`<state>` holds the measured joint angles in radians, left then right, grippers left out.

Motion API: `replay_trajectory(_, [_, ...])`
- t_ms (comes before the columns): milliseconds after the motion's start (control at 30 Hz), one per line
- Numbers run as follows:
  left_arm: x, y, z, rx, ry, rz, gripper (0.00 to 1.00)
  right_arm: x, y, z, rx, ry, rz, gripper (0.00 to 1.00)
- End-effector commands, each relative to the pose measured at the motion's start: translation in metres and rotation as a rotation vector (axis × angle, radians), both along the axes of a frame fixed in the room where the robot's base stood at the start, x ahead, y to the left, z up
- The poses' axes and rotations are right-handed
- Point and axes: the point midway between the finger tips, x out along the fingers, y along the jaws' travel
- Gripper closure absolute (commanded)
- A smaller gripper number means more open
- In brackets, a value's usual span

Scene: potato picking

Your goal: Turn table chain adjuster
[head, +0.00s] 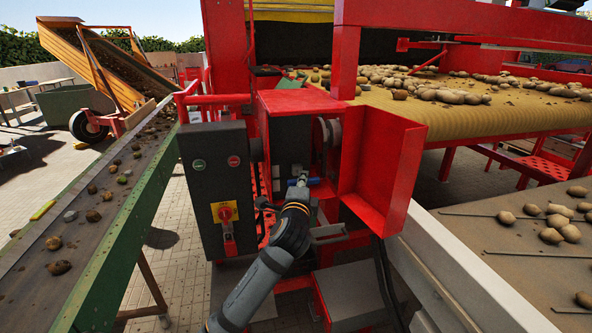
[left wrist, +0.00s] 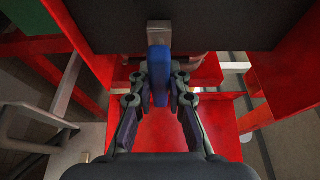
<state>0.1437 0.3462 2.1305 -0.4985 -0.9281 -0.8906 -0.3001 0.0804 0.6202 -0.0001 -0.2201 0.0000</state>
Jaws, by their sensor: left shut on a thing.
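The chain adjuster shows as a blue handle (left wrist: 159,77) on a grey metal block in the left wrist view. In the head view the blue handle (head: 311,181) sits below the dark box of the red machine, partly hidden by my gripper. My left gripper (left wrist: 160,86) is shut on the blue handle, with one finger on each side of it. In the head view my left gripper (head: 298,190) reaches up to the handle from below. My right gripper is not in view.
A dark control box (head: 217,190) with buttons and a red-yellow switch stands just left of my arm. A red guard panel (head: 385,165) is close on the right. A potato conveyor (head: 110,200) runs along the left, and another belt (head: 520,265) lies at right.

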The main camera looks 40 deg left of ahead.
Motion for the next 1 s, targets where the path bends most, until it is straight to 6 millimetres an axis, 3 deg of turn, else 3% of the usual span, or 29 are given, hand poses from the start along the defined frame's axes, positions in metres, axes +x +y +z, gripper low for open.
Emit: replay_trajectory(1000, [-0.031,-0.037,0.001,-0.002,-0.001,-0.001,1.0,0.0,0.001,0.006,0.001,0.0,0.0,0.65])
